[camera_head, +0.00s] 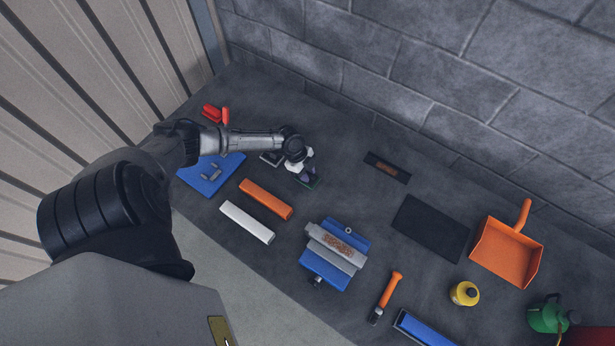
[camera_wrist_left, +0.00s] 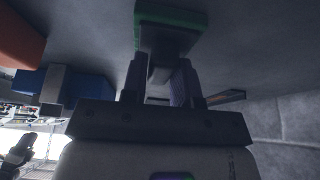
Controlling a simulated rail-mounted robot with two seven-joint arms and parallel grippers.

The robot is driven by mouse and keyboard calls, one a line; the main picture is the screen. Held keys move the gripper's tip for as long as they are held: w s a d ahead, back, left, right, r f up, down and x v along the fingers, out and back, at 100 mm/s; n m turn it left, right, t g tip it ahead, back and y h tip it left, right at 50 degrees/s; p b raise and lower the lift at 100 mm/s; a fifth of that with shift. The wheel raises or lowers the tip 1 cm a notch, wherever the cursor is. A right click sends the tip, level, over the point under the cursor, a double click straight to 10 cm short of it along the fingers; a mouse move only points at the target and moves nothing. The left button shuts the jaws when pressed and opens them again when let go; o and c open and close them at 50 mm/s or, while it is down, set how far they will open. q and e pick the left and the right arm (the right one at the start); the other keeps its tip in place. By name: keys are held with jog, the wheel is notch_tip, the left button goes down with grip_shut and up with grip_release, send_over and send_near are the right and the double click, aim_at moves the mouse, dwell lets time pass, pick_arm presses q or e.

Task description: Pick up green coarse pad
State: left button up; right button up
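The green coarse pad (camera_wrist_left: 168,18) is at the top of the left wrist view, a dark block with a green edge. In the left wrist view the fingers of my left gripper (camera_wrist_left: 163,82) are spread on either side of the narrow grip of the pad. It is too dark to tell whether they press on it, or whether the pad touches the bench. My right gripper is not in view.
A blue plate (camera_head: 206,187) lies left of the gripper. An orange bar (camera_head: 266,199) and a white bar (camera_head: 247,222) lie in front. A blue vise (camera_head: 325,267), black mat (camera_head: 432,228) and orange dustpan (camera_head: 505,252) are to the right. The stone wall is behind.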

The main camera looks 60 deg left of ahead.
aim_at(311, 178)
pick_arm(q)
grip_shut()
jog(key=shift+r, duration=0.15)
jog(key=shift+r, duration=0.2)
jog(key=r, duration=0.4)
jog(key=shift+s+d, duration=0.2)
jog(key=s+d+r, duration=0.6)
jog(key=d, duration=0.3)
jog(key=shift+r, duration=0.15)
jog(key=shift+d, duration=0.1)
